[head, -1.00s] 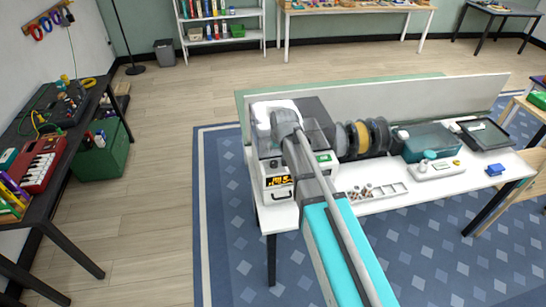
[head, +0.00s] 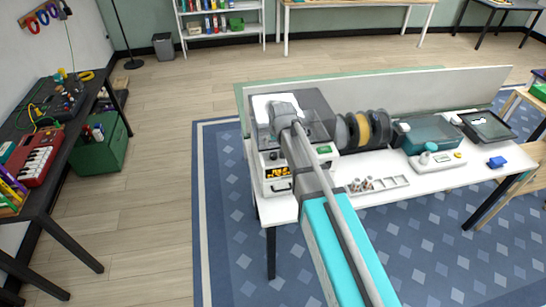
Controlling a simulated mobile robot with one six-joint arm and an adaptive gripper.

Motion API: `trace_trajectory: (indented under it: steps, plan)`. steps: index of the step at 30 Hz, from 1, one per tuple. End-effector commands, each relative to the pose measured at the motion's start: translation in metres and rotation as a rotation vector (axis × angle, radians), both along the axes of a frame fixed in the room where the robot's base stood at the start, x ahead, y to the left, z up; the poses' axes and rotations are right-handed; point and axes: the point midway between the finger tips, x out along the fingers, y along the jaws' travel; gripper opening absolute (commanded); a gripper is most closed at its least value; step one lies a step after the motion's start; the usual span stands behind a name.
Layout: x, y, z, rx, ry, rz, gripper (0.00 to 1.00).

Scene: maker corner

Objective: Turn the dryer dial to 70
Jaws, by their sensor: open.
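A box with a teal see-through lid (head: 432,132) stands on the right half of the white table and looks like the dryer. Its white front panel (head: 440,166) has a round pale knob (head: 425,158) that may be the dial, beside a small display and a yellow button. The setting is too small to read. My arm reaches from the bottom of the head view to the left end of the table, with its wrist over a white machine. My gripper is hidden beyond the wrist, so its fingers do not show. The wrist is well left of the teal-lidded box.
A dark tray (head: 487,127) lies behind.

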Motion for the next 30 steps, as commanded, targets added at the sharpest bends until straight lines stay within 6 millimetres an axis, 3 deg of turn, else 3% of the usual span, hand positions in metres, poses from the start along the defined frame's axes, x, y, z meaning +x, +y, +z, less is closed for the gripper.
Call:
trace_trajectory:
  steps: [30]
  plan:
    - [0.032, 0.01, -0.083, 0.001, 0.0, 0.001, 0.81]
